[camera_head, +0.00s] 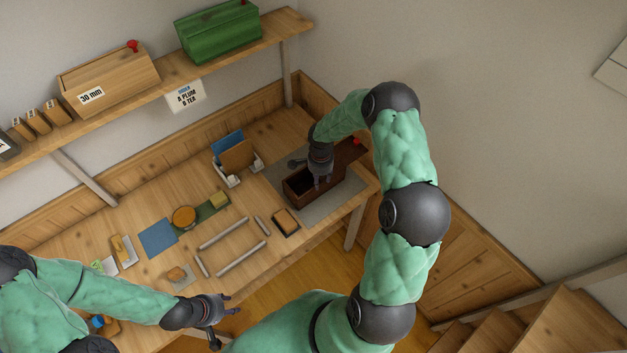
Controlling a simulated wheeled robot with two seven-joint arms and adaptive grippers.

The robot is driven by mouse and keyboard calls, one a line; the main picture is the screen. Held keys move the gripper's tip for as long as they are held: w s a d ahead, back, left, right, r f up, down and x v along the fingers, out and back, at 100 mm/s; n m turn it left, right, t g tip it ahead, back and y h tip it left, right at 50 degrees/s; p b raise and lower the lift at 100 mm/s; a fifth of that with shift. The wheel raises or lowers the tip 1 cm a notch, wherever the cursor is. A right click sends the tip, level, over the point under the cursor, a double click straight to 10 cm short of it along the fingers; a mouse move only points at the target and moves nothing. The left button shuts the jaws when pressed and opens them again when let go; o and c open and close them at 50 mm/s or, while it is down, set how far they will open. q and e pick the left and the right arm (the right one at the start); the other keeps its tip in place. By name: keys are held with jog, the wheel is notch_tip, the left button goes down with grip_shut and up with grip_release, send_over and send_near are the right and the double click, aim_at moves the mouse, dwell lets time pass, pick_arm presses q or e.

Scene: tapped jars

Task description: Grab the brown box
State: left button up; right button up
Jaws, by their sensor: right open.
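A dark brown open-topped box (297,193) stands on a grey mat at the right end of the workbench. My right gripper (321,180) is open and points down at the box's opening; its fingertips are dark against the dark inside, so I cannot tell whether they touch a wall. A dark brown lid-like piece with a red knob (356,141) is just behind and right of the box. My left gripper (226,322) is open and empty, off the bench's front edge.
The grey mat (345,189) lies under the box. A blue and brown file rack (229,180), rods (242,257) and a small tray (286,222) lie left of it. The shelf above holds a wooden box (110,80) and a green box (220,32).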

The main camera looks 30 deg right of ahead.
aim_at(320, 184)
jog(key=shift+f, duration=2.95)
jog(key=shift+c, duration=0.3)
jog(key=shift+r, duration=0.1)
grip_shut()
